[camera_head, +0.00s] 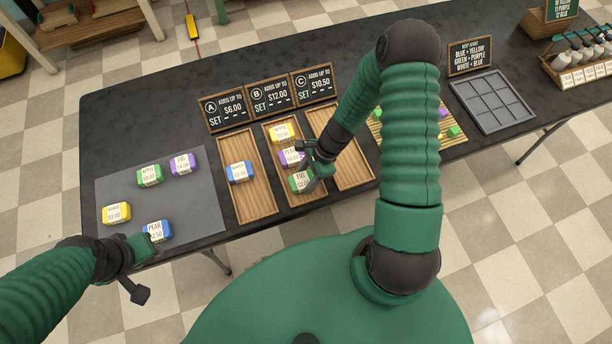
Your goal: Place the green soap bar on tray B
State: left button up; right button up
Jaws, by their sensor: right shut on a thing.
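A green soap bar (299,181) with a white label is at the near part of tray B (270,133), the middle wooden tray. My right gripper (313,170) is shut on this bar and partly covers its right side. Whether the bar touches the tray floor is hard to tell. A yellow bar (281,132) and a purple bar (291,157) lie farther back in tray B. Another green bar (149,175) lies on the grey mat (190,212) at left. My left gripper (143,270) is near the mat's front edge; its jaw opening is unclear.
Tray A (255,197) holds a blue bar (239,172). Tray C (346,167) shows no bar, though my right arm hides part of it. A purple bar (183,163), a yellow bar (116,213) and a blue bar (157,231) lie on the mat. Signs (271,94) stand behind the trays.

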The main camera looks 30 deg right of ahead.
jog(key=o, duration=1.4)
jog(key=shift+o, duration=0.2)
jog(key=shift+r, duration=0.1)
